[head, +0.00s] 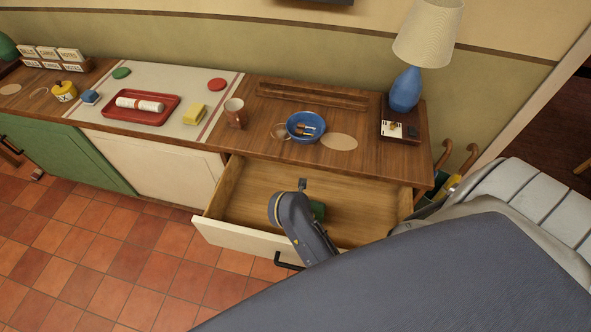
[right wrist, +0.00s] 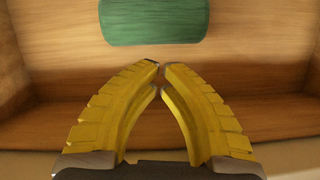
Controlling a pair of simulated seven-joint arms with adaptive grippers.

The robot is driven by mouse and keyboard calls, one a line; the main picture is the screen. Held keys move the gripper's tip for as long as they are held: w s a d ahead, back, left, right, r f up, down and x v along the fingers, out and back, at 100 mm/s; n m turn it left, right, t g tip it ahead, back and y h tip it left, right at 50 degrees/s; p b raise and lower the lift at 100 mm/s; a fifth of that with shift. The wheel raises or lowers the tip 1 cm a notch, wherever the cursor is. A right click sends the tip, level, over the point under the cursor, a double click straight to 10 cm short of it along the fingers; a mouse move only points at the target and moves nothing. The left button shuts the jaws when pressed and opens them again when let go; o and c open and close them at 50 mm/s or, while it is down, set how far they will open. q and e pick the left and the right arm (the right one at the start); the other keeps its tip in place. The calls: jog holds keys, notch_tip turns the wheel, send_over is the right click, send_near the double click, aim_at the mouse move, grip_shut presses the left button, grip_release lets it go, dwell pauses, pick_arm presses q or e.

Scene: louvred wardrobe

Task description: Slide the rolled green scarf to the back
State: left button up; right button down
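The rolled green scarf (head: 318,211) lies inside the open drawer (head: 240,195), mostly hidden behind my right arm in the head view. In the right wrist view the scarf (right wrist: 154,20) lies across the top of the picture, its upper edge cut off. My right gripper (right wrist: 160,68) is over the drawer, its yellow fingers drawn together with only a sliver between the tips. Nothing is held between them. The fingertips appear just below the scarf in the picture, with a small gap to it. My left gripper is not in view.
The drawer has a cream front with a dark handle (head: 289,262). On the counter above stand a mug (head: 236,115), a blue bowl (head: 292,124) and a blue lamp (head: 406,90). A red tray (head: 168,117) lies farther left. The drawer floor (head: 262,190) left of my arm looks clear.

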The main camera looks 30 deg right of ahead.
jog(key=shift+n+y, duration=0.3)
jog(key=shift+n, duration=0.4)
jog(key=x, duration=0.6)
jog(key=a+x, duration=0.1)
jog(key=x, duration=0.3)
jog(key=shift+s+a+f, duration=0.1)
jog(key=shift+s+f, duration=0.2)
jog(key=shift+s, duration=0.05)
jog(key=shift+w, duration=0.15)
